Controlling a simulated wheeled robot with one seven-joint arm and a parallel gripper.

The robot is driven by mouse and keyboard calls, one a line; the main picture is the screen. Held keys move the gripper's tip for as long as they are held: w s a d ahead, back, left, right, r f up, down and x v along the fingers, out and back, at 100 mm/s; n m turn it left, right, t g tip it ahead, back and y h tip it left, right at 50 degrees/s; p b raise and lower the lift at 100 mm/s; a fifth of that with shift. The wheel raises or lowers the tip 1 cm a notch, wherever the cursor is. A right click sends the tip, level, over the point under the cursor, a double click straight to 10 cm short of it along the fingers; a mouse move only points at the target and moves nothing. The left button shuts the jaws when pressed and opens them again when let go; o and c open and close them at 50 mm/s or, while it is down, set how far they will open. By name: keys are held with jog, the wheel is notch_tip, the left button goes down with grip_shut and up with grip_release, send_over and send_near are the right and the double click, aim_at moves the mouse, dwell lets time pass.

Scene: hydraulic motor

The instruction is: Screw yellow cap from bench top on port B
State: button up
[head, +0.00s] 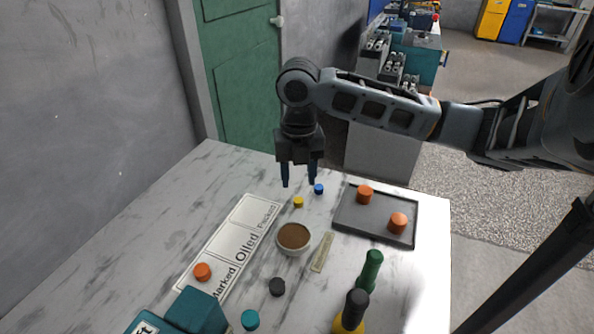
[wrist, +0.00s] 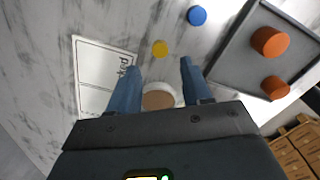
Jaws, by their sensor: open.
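The small yellow cap (head: 298,202) stands on the marble-patterned bench top (head: 345,290), close to the blue cap (head: 319,188). My gripper (head: 299,180) points down above the bench near the yellow cap, open and empty, with its blue fingers apart. In the wrist view the yellow cap (wrist: 160,48) shows just beyond and between the fingertips of my gripper (wrist: 158,67), touching neither. A teal block (head: 197,312), perhaps part of the motor, is cut off at the bottom left edge. I cannot make out port B in either view.
A bowl with brown contents (head: 293,237) stands in front of the yellow cap. A grey tray (head: 377,222) with two orange pieces is to the right. A white labelled strip (head: 233,243) lies left. Green (head: 370,270) and yellow-black (head: 352,312) bottles stand at the front.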

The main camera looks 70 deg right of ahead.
aim_at(298, 200)
jog(key=shift+f+b, duration=2.3)
jog(key=shift+f, duration=0.85)
jog(key=shift+c, duration=0.4)
grip_shut()
jog(key=shift+r, duration=0.15)
jog(key=shift+r+p, duration=2.15)
jog(key=shift+r, duration=0.75)
